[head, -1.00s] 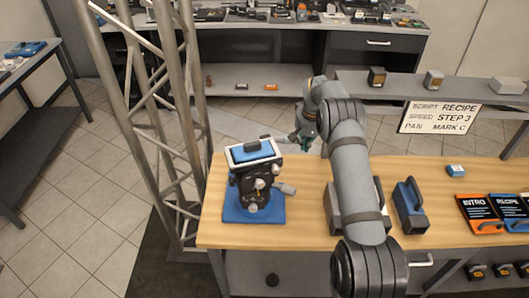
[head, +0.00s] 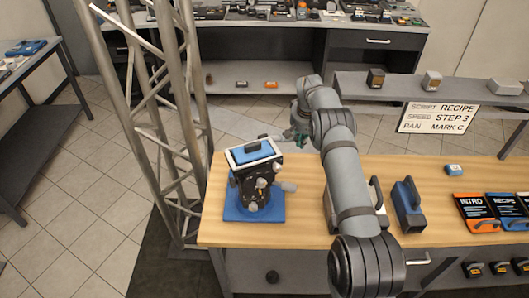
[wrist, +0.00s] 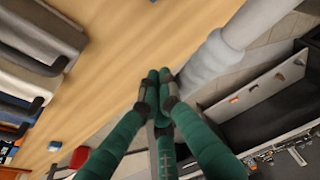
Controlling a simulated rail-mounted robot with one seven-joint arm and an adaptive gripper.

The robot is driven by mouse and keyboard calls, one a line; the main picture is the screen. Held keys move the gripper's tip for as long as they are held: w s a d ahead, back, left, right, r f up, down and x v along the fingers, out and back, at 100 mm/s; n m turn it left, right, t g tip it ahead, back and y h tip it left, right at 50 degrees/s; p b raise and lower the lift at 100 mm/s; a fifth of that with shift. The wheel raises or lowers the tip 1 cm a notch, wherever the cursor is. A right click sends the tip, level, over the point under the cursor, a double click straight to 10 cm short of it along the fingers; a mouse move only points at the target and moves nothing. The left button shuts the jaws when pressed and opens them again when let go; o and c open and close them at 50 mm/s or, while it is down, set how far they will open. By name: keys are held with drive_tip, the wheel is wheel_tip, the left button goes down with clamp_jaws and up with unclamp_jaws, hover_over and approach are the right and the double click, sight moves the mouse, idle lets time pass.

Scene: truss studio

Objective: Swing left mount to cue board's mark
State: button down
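The left mount (head: 257,185) is a dark camera-like head with a white-framed blue panel on top. It stands upright on a blue base (head: 236,215) at the table's left end, and a grey handle (head: 287,186) sticks out to its right. The cue board (head: 437,118) is a white sign at the right reading RECIPE, STEP 3, PAN MARK C. My gripper (head: 299,138) is behind and to the right of the mount, apart from it. In the wrist view its green fingers (wrist: 158,86) meet at the tips with nothing seen between them. The mark itself I cannot make out.
A blue-grey case (head: 409,207) with a handle stands right of my arm. An orange INTRO card (head: 479,213) and a small blue block (head: 453,170) lie farther right. A metal truss (head: 165,120) rises beside the table's left end. The table between block and case is clear.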

drive_tip(key=shift+s, duration=0.1)
idle(0.4)
drive_tip(key=shift+s+d+b, duration=0.45)
drive_tip(key=shift+d+b, duration=0.1)
drive_tip(key=w+p+v, duration=0.2)
drive_tip(key=p+v, duration=0.4)
drive_tip(key=v, duration=0.2)
drive_tip(key=shift+r, duration=0.6)
drive_tip(key=shift+f, duration=0.1)
drive_tip(key=s+b+x, duration=0.2)
drive_tip(key=b+x, duration=0.4)
drive_tip(key=x, duration=0.2)
drive_tip(key=shift+f, duration=0.5)
